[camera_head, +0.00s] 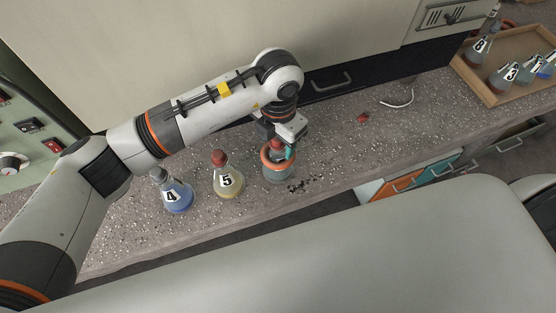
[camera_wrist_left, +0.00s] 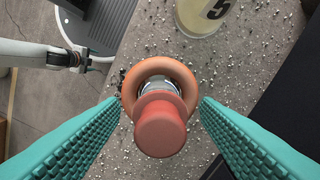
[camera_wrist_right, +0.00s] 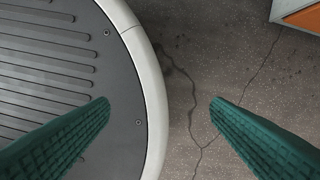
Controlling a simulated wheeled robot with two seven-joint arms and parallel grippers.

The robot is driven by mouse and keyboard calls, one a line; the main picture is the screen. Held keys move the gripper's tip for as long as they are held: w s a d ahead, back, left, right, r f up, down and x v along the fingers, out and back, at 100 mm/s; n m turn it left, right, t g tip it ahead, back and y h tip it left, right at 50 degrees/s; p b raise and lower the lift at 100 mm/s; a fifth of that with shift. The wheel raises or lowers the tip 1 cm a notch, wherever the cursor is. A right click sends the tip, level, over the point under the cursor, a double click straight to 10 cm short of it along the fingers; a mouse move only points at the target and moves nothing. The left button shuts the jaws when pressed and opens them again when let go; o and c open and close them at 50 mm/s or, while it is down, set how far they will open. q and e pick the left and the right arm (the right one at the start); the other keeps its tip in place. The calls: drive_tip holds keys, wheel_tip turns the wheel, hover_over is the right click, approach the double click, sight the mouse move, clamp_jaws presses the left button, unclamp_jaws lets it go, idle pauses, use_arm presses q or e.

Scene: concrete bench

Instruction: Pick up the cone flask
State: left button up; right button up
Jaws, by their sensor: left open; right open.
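A cone flask (camera_head: 279,174) with a red stopper and an orange ring around its neck stands upright on the concrete bench (camera_head: 330,150). In the left wrist view its red stopper (camera_wrist_left: 160,130) and orange ring (camera_wrist_left: 134,84) lie between my fingers. My left gripper (camera_wrist_left: 160,101) is open, one teal finger on each side of the stopper, with gaps showing. Beside it stand flask 5 (camera_head: 228,182), pale yellow with a red stopper, and flask 4 (camera_head: 178,196), blue. My right gripper (camera_wrist_right: 160,101) is open and empty, above the floor and my base.
A wooden tray (camera_head: 481,85) with several numbered flasks, including flask 8 (camera_head: 477,50), stands at the far right. A small red object (camera_head: 362,118) and a white cable (camera_head: 399,102) lie on the bench. Dark bits lie right of the ringed flask. Drawers stand behind.

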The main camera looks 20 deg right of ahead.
use_arm(q)
drive_tip(key=shift+f, duration=0.95)
clamp_jaws()
drive_tip(key=shift+r, duration=0.15)
